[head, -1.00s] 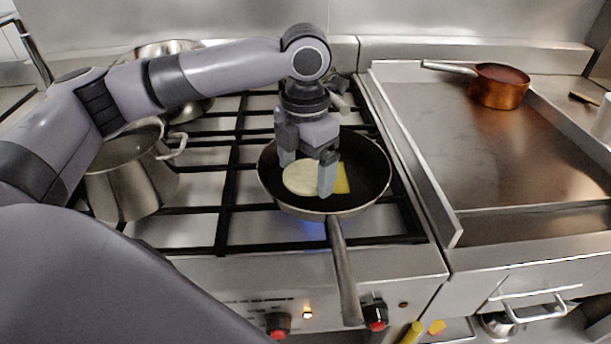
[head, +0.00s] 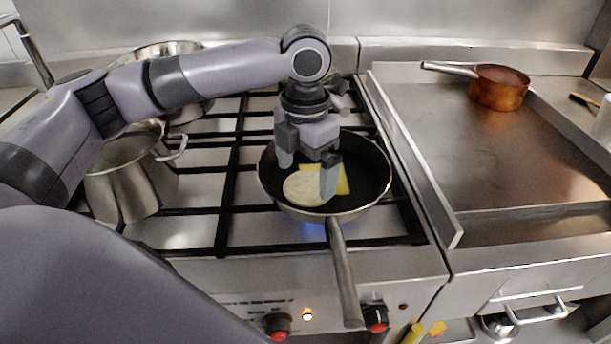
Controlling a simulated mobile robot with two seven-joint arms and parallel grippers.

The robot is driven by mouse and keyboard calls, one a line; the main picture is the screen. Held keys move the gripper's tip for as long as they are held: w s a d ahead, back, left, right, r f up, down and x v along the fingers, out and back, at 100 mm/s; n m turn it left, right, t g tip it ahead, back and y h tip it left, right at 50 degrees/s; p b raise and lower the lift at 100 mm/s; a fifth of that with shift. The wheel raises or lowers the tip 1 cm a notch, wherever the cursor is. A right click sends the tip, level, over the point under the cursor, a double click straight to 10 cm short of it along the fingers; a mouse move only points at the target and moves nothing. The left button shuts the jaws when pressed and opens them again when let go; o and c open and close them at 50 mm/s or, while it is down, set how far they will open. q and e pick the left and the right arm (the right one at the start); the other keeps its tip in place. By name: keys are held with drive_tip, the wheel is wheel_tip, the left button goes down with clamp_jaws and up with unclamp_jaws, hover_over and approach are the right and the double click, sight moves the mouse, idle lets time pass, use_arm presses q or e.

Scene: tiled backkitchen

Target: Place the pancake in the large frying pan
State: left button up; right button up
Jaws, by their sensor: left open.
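The large black frying pan (head: 367,165) sits on the stove grate, its steel handle pointing to the front. The pale round pancake (head: 302,188) lies inside the pan, toward its front left. A yellow square piece (head: 343,184) lies beside it in the pan, partly behind a finger. My left gripper (head: 307,178) is above the pan, open, its fingers pointing down over the pancake. I cannot tell whether a fingertip touches the pancake. My right gripper is not in view.
A steel pot (head: 125,182) stands on the left of the grate, with another pot (head: 185,105) behind it. A flat griddle (head: 470,145) is on the right with a copper pan (head: 498,88) at its back. Red knobs (head: 375,316) line the stove front.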

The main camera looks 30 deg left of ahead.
sight(305, 186)
use_arm(q)
wheel_tip(305, 186, up, 10)
drive_tip(key=shift+p, duration=0.3)
drive_tip(key=shift+s+f, duration=0.1)
idle(0.4)
